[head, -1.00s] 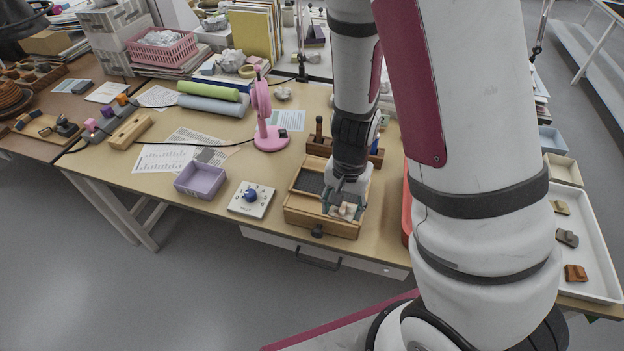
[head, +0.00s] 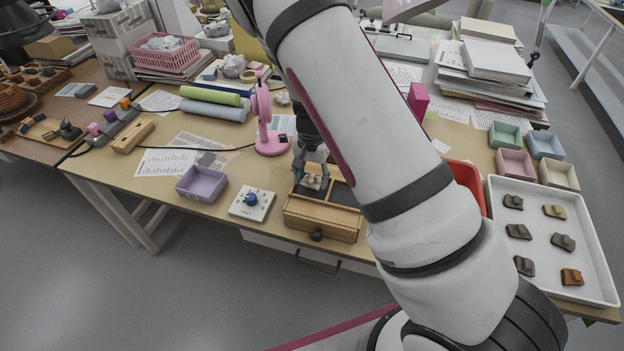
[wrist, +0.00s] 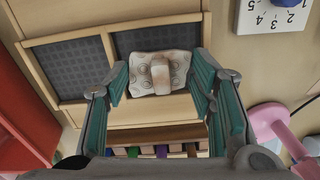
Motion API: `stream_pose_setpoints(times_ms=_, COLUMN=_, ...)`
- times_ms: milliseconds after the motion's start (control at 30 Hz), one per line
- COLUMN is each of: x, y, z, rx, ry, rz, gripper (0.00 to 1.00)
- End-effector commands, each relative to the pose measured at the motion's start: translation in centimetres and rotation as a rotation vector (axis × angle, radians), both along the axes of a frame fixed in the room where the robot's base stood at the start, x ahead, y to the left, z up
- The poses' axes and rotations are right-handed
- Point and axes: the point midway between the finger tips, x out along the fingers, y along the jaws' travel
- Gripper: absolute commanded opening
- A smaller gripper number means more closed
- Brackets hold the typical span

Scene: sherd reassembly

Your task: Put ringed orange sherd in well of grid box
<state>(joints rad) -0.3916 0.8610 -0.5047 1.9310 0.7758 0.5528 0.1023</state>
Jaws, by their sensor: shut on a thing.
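In the head view my gripper (head: 312,176) is over the left back part of the wooden grid box (head: 318,224). The sherd (head: 311,182) shows only partly there. The box has two dark grid-floored wells. In the wrist view the sherd overlaps the edge of one well (wrist: 140,42), and the other well (wrist: 76,68) is empty. I cannot tell whether the sherd touches the box.
A white tray (head: 598,285) at right holds several dark sherds and an orange-brown one (head: 571,277). A red bin (head: 466,182) stands right of the box. A dial panel (head: 251,203), a lilac box (head: 202,182) and a pink lamp (head: 265,125) stand to the left.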

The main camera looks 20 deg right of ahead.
Motion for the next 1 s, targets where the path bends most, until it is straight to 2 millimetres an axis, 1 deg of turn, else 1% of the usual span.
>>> stream_pose_setpoints(times_ms=33, x=-0.1, y=-0.1, z=-0.7, rx=-0.002, ry=0.003, rz=0.000, gripper=0.22)
stream_pose_setpoints(times_ms=133, x=0.0, y=-0.1, z=-1.5, rx=-0.001, ry=-0.001, rz=0.000, gripper=0.22)
stream_pose_setpoints(times_ms=467, x=0.0, y=-0.1, z=-1.8, rx=0.000, ry=0.000, rz=0.000, gripper=0.22)
stream_pose_setpoints(times_ms=500, x=0.0, y=0.0, z=-1.9, rx=0.000, ry=0.000, rz=0.000, gripper=0.52)
stream_pose_setpoints(times_ms=567, x=0.0, y=0.0, z=-1.8, rx=-0.001, ry=-0.001, rz=0.000, gripper=0.66)
stream_pose_setpoints(times_ms=600, x=0.0, y=0.0, z=-1.8, rx=-0.001, ry=-0.001, rz=0.000, gripper=0.70)
stream_pose_setpoints(times_ms=900, x=0.0, y=0.0, z=-1.8, rx=0.000, ry=0.000, rz=0.001, gripper=0.70)
stream_pose_setpoints(times_ms=1000, x=0.0, y=0.0, z=-1.3, rx=-0.001, ry=-0.002, rz=0.001, gripper=0.70)
